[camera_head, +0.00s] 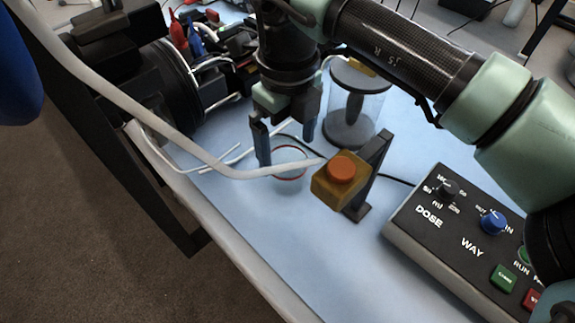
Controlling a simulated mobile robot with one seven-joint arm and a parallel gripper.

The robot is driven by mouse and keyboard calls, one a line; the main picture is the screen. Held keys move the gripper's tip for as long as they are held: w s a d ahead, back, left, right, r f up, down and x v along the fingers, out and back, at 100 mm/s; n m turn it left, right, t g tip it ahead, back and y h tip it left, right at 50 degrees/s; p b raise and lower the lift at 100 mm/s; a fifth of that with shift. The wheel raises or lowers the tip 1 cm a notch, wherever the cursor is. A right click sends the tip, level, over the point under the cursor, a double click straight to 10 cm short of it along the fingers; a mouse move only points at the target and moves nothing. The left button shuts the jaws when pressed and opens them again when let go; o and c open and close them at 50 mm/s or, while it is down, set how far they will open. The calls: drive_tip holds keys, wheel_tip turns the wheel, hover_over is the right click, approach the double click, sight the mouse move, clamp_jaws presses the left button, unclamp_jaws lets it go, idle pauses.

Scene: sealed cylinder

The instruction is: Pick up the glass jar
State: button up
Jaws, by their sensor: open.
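My gripper (286,151) points down over the blue-topped table, its two dark fingers spread apart and nothing visibly clamped between them. A small clear round vessel with a thin red rim (290,177), which looks like the glass jar, is just below and between the fingertips. A white tube crosses in front of it, so whether the fingers are around it or above it I cannot tell. A larger clear cylinder (368,108) with a dark lid and dark base stands behind and right of my gripper.
An orange button on a yellow box (338,184) sits by a dark upright bracket (372,170), close right. A control panel (437,236) lies at the lower right. Dark machinery with cables (165,85) fills the left. The table's front middle is clear.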

sight(287, 159)
drive_tip(key=shift+w+f, duration=0.1)
drive_tip(key=shift+f, duration=1.85)
drive_tip(key=c, duration=1.4)
